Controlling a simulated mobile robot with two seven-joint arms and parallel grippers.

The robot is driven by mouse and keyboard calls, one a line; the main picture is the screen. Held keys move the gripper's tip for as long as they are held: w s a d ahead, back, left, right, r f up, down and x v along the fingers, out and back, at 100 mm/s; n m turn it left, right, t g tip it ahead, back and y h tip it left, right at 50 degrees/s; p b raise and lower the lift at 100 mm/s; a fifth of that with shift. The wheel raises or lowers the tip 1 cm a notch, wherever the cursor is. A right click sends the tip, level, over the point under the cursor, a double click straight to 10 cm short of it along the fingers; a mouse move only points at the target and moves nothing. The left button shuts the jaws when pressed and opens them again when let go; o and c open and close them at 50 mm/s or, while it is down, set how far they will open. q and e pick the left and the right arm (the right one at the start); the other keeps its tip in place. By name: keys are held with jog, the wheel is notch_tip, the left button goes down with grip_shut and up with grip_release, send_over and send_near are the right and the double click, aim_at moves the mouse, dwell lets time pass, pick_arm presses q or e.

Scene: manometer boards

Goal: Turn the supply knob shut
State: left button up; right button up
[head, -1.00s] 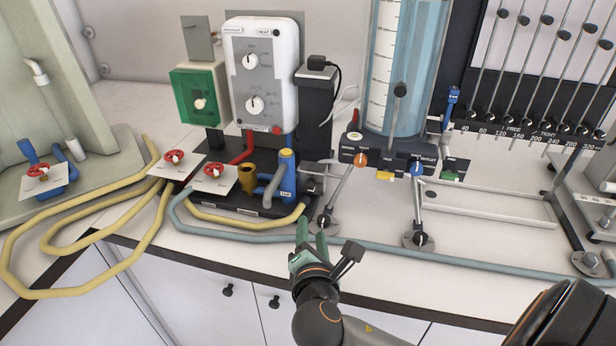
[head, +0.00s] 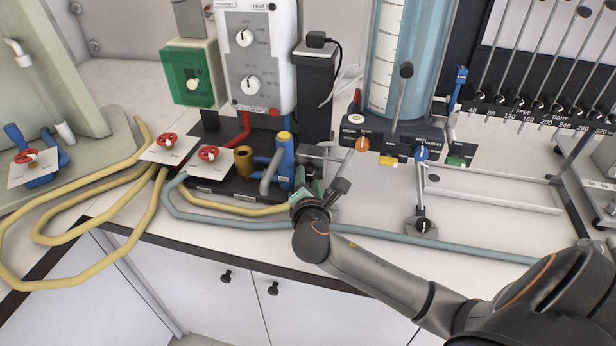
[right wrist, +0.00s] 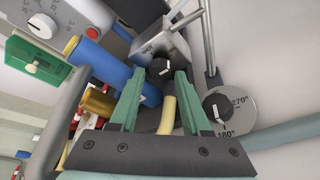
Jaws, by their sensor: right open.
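My right gripper (head: 308,196) is open in front of a small metal valve block (head: 322,158) at the bench's front. In the right wrist view its green fingers (right wrist: 160,74) point at a black knob with a white mark (right wrist: 160,67) on this block. The knob lies in line with the gap between the fingertips; I cannot tell if they touch it. A second black knob (right wrist: 217,106) sits right of the fingers on a round dial marked 180° and 270°. I cannot read which knob is labelled supply. My left gripper is not in view.
A blue cylinder (head: 285,160) and brass cup (head: 244,160) stand left of the block. A yellow hose (right wrist: 167,115) runs below the fingers. Red handwheels (head: 166,139) sit further left. A manometer panel with orange (head: 362,144) and blue knobs stands right.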

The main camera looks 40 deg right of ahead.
jog(key=shift+x, duration=0.75)
jog(key=shift+c, duration=0.3)
grip_shut()
